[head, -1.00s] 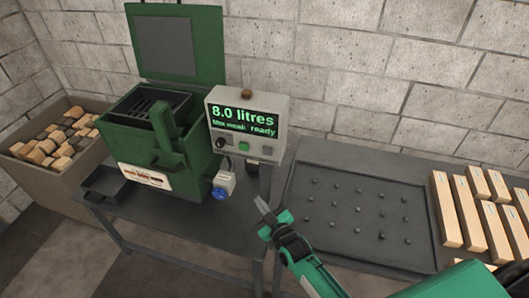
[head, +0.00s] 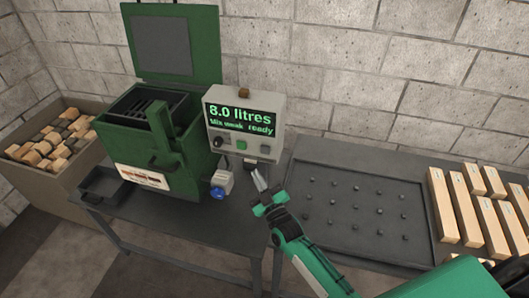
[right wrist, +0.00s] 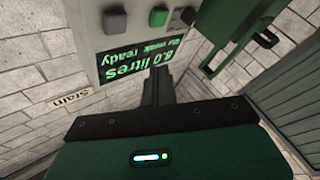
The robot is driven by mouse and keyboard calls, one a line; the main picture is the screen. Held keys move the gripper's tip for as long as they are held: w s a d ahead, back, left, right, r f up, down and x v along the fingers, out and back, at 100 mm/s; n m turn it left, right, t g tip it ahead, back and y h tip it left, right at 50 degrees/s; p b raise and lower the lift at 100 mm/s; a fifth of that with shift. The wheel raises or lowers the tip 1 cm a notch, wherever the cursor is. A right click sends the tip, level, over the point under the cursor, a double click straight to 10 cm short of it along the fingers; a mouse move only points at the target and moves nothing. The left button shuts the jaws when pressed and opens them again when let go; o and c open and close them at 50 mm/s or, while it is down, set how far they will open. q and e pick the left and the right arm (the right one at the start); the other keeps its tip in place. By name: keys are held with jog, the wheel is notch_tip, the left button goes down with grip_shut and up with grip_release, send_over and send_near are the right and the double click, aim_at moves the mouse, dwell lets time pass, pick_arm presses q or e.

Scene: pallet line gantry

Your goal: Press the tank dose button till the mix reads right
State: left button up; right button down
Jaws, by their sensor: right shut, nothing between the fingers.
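The grey control box (head: 244,125) stands on the bench at the right of the green tank (head: 160,140). Its display (head: 241,121) reads "8.0 litres", "Mix weak", "ready". Below the display are a black knob (head: 219,141), a green button (head: 242,144) and a grey button (head: 265,149). No label shows which one is the dose button. My right gripper (head: 257,178) is shut and empty, its tips just below the box's lower right. In the right wrist view the box is upside down, with the green button (right wrist: 158,17) beyond the fingers (right wrist: 158,86). My left gripper is not in view.
A white socket with a blue cap (head: 218,192) sits below the box. A dark studded tray (head: 355,170) and pale wooden blocks (head: 443,208) lie on the right bench. A bin of wood offcuts (head: 25,182) stands left.

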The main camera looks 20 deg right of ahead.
aim_at(261, 149)
jog(key=w+d+b, duration=0.2)
jog(key=w+d, duration=0.2)
jog(key=w, duration=0.2)
jog(key=shift+b, duration=0.4)
jog(key=shift+d, duration=0.1)
jog(key=shift+w, duration=0.15)
dwell(1.5)
jog(key=shift+w+d, duration=0.2)
jog(key=shift+w, duration=0.1)
jog(key=shift+w+d+b, duration=0.3)
jog(key=shift+w+b, duration=0.1)
jog(key=shift+b, duration=0.05)
dwell(0.8)
jog(key=shift+s, duration=0.1)
jog(key=shift+s+a+p, duration=0.5)
jog(key=shift+s, duration=0.2)
jog(key=shift+a, duration=0.1)
